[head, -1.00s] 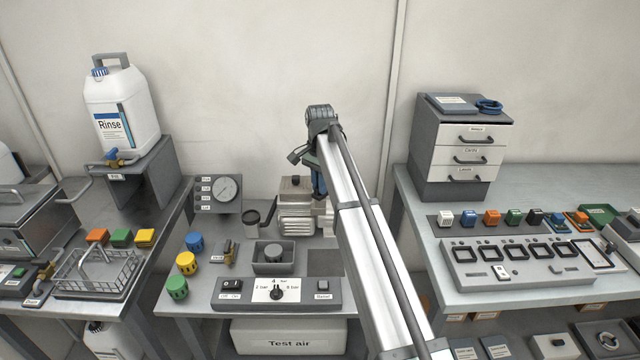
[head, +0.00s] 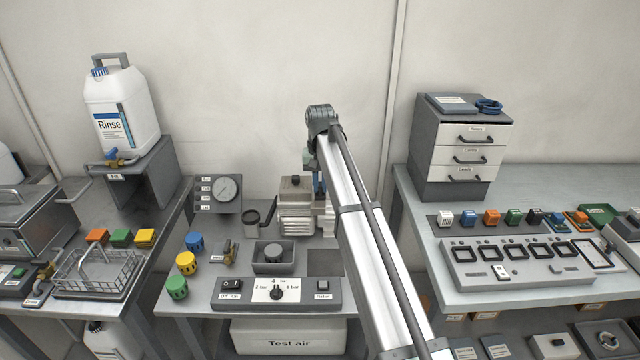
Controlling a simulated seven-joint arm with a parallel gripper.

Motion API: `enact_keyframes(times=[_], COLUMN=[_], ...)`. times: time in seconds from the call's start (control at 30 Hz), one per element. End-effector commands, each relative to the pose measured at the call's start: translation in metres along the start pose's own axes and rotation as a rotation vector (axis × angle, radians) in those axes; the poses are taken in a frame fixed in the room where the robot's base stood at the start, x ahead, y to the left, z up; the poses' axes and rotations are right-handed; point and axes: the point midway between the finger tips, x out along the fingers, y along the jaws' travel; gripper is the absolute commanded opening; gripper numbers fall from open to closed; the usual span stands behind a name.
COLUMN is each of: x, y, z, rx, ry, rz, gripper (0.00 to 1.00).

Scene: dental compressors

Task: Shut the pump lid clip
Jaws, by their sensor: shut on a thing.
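The pump (head: 296,218) is a small beige and grey ribbed unit at the back of the middle bench. A dark knob (head: 295,181) tops its lid. My gripper (head: 319,190) is at the pump's right side, mostly hidden behind my own silver arm link; only a blue and dark part of it shows. It is shut on what seems to be the pump lid clip. The clip and my fingertips are hidden, so I cannot see the clip's position.
In front are a grey tray (head: 272,265) and a control box (head: 277,293). Yellow, blue and green caps (head: 187,263) stand at left. A drawer cabinet (head: 466,150) stands on the right bench.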

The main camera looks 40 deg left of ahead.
Motion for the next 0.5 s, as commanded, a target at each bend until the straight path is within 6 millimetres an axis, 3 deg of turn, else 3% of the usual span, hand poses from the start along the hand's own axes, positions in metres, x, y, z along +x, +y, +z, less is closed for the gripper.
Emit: enact_keyframes(times=[0.5], x=[-0.0004], y=[0.0008], z=[-0.0005], rx=[-0.486], ry=[0.000], rz=[0.000], gripper=[0.00])
